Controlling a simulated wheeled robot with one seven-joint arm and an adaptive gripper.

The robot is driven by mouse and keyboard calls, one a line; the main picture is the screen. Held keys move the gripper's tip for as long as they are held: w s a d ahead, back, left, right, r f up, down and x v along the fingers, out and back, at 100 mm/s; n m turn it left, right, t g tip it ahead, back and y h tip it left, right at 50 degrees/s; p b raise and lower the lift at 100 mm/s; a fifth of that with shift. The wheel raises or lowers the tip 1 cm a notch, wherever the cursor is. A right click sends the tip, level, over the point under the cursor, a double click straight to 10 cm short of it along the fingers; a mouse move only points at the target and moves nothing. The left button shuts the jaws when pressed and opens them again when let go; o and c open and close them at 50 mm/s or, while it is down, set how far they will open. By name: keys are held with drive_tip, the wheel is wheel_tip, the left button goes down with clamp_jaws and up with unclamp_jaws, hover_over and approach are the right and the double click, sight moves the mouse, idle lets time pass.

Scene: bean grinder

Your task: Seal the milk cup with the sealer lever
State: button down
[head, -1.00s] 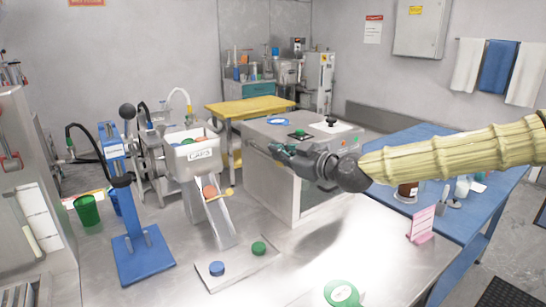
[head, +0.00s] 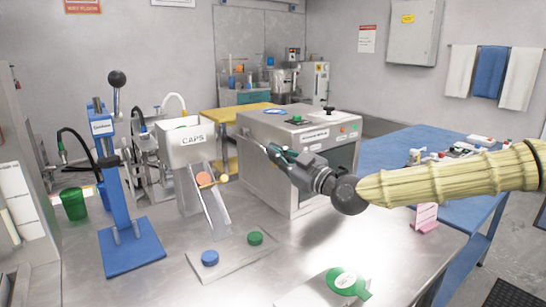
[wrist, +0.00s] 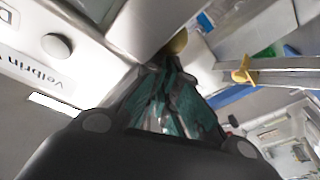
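The blue sealer stand (head: 118,190) is at the left of the steel table in the head view, its lever with a black ball knob (head: 117,79) raised at the top. No cup is visible on its base, and I cannot pick out a milk cup for certain. My gripper (head: 272,151) is in the air in front of the grey machine, pointing left, well to the right of the sealer. In the wrist view its teal fingers (wrist: 165,65) come together at the tips. I see nothing held between them.
A white CAPS bin (head: 185,145) with a chute stands between the sealer and the grey machine (head: 290,175). A blue cap (head: 210,258) and a green cap (head: 255,238) lie in front. A green container (head: 74,203) is left of the sealer.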

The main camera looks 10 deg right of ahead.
drive_tip(key=shift+f, duration=0.6)
idle(0.7)
drive_tip(key=shift+a+r+p, duration=1)
drive_tip(key=shift+r, duration=1.15)
drive_tip(key=f+v, duration=0.1)
drive_tip(key=v, duration=0.9)
drive_tip(key=shift+s, duration=0.25)
